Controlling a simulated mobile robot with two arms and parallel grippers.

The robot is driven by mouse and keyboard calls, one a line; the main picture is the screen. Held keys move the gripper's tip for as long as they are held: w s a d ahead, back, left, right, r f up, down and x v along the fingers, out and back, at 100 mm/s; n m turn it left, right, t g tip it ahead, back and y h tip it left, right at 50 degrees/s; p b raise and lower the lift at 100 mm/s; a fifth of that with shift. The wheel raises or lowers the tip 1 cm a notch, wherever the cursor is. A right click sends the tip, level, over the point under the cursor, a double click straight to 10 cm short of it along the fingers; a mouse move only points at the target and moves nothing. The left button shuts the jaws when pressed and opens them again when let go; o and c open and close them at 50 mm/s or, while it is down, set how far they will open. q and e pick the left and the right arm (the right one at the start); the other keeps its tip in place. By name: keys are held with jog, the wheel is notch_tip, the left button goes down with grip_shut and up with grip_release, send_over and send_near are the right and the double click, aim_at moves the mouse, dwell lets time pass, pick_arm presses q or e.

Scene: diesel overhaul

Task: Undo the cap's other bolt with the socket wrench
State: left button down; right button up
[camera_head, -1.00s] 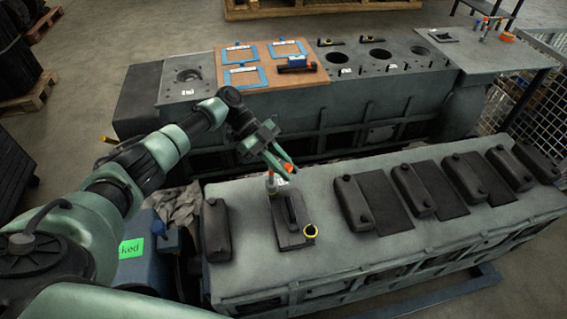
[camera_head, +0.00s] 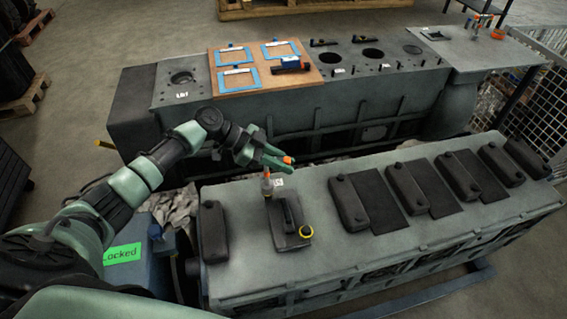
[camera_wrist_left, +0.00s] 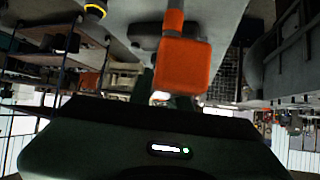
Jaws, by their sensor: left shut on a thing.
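My left gripper (camera_head: 280,162) is shut on the orange handle of the socket wrench (camera_head: 267,184). The wrench's grey socket with its orange band stands upright over the far end of the dark cap (camera_head: 288,214); whether it sits fully on a bolt there is too small to tell. The left wrist view shows the orange handle (camera_wrist_left: 184,68) close up between the fingers, and the yellow ring (camera_wrist_left: 96,8) at the top left. My right gripper is not in view.
The cap lies on a long grey engine block (camera_head: 335,240) with several dark caps in a row. Behind stands another block with a brown board (camera_head: 262,82) of blue-framed trays. A green "Locked" sign (camera_head: 122,254) is at the lower left.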

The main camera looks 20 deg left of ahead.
pick_arm(q)
jog(key=n, duration=0.1)
jog(key=t, duration=0.1)
jog(key=n+t+y, duration=0.1)
jog(key=shift+w+a+n, duration=0.25)
jog(key=shift+w+n, duration=0.05)
jog(key=shift+w, duration=0.05)
jog(key=shift+w+a+n+t+y, duration=0.25)
jog(key=shift+n+t+y, duration=0.2)
jog(key=shift+n+t, duration=0.25)
jog(key=shift+w+a+n+t+y, duration=0.1)
jog(key=shift+w+n+t+y, duration=0.3)
jog(key=shift+n+t, duration=0.25)
jog(key=shift+w+a+n+t+y, duration=0.2)
jog(key=shift+a+n+t+y, duration=0.2)
jog(key=shift+n+y, duration=0.5)
jog(key=shift+w+a+n+t+y, duration=0.2)
jog(key=shift+n+t+y, duration=0.4)
jog(key=shift+n, duration=0.4)
jog(key=shift+w+a+n+t+y, duration=0.15)
jog(key=shift+a+n+t+y, duration=0.25)
jog(key=shift+n+y, duration=0.5)
jog(key=shift+a+n+y, duration=0.4)
jog(key=shift+n+y, duration=0.5)
jog(key=shift+n, duration=0.05)
jog(key=shift+a+n+y, duration=0.35)
jog(key=shift+n+y, duration=0.6)
jog(key=shift+a+n+y, duration=0.4)
jog(key=shift+n+y, duration=0.5)
jog(key=shift+n, duration=0.05)
